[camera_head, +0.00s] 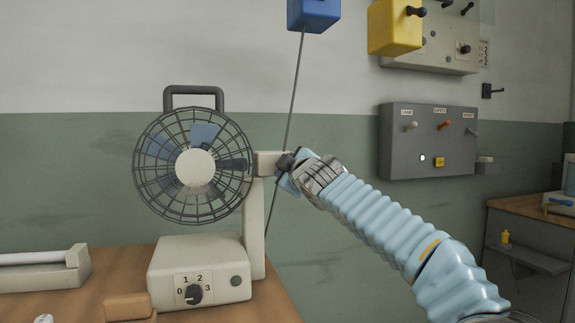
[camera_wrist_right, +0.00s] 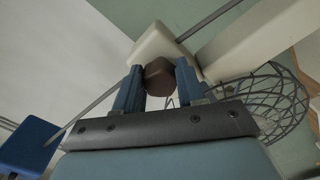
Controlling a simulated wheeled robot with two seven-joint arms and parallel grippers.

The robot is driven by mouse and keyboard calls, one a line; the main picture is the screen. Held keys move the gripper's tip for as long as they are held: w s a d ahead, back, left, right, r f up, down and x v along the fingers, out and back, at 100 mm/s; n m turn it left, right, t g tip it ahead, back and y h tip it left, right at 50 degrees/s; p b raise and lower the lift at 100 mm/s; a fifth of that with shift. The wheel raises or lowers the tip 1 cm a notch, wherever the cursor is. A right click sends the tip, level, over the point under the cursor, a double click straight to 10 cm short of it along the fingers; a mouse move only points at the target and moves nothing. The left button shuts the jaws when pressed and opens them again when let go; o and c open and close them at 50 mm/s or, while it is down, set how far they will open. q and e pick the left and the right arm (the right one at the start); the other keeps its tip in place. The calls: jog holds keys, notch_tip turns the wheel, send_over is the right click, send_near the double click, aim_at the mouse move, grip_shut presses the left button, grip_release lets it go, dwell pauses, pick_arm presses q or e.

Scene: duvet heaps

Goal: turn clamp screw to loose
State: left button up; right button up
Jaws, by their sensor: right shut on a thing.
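A desk fan stands on the wooden bench, with a round wire cage (camera_head: 195,168) on a cream post (camera_head: 254,230) and base (camera_head: 200,272). The clamp screw (camera_wrist_right: 158,76) is a dark brown knob on the cream block at the top of the post. My right gripper (camera_wrist_right: 158,88) has its two blue fingers on either side of the knob and is shut on it. In the head view my right gripper (camera_head: 290,168) reaches the block from the right and mostly hides the knob. The knob's turn angle cannot be told. My left gripper is not in view.
A blue box (camera_head: 313,12) hangs above on a thin grey rod (camera_head: 298,75) that passes behind the gripper. A grey switch panel (camera_head: 428,140) and a yellow box (camera_head: 394,27) are on the wall at right. A cream tray (camera_head: 40,274) lies left of the fan.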

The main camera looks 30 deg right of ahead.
jog(key=n+p, duration=0.1)
jog(key=n, duration=0.3)
jog(key=shift+r+n, duration=0.1)
jog(key=shift+n, duration=0.2)
jog(key=shift+n+p, duration=0.85)
jog(key=shift+n, duration=1.35)
jog(key=o, duration=1)
